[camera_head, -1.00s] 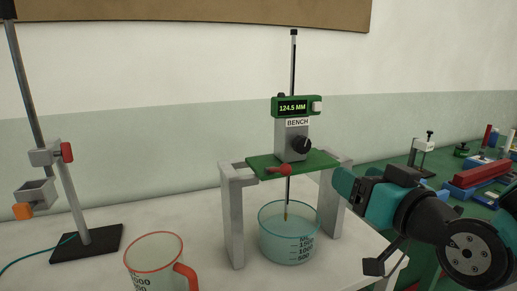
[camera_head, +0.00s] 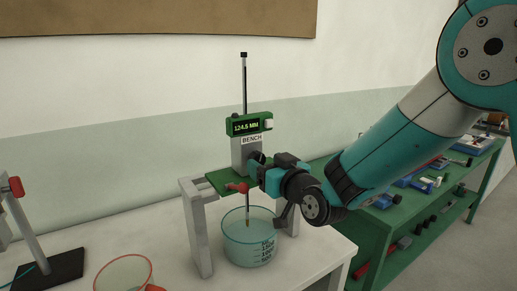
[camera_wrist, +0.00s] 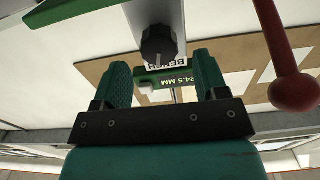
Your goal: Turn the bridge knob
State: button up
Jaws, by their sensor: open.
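The bridge knob is a black round knob (camera_wrist: 158,45) on the grey block of the bridge gauge, which carries a BENCH label. In the head view the knob (camera_head: 258,157) is partly hidden by my gripper. The green display (camera_head: 249,124) above it reads 124.5 MM. My gripper (camera_head: 262,174) is just in front of the knob, to its lower right. In the wrist view my gripper (camera_wrist: 165,85) shows two teal fingers spread apart, with nothing between them. The knob lies beyond the fingertips, roughly centred between them, and I see no contact.
A red ball-ended lever (camera_head: 237,187) sticks out beside my gripper; it is large at right in the wrist view (camera_wrist: 296,92). A glass beaker (camera_head: 249,240) stands under the bridge (camera_head: 196,230). A red-rimmed jug (camera_head: 123,271) is at front left. A green bench (camera_head: 365,225) stands at right.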

aim_at(260, 160)
jog(key=shift+p+x, duration=0.45)
jog(key=shift+x, duration=1.25)
jog(key=c, duration=0.9)
jog(key=shift+f+m+b, duration=0.2)
jog(key=shift+m+b, duration=0.5)
jog(key=shift+b, duration=0.1)
jog(key=shift+c, duration=0.2)
jog(key=shift+m+b, duration=0.75)
jog(key=shift+m, duration=0.35)
jog(key=shift+r+m, duration=0.15)
jog(key=shift+m, duration=0.45)
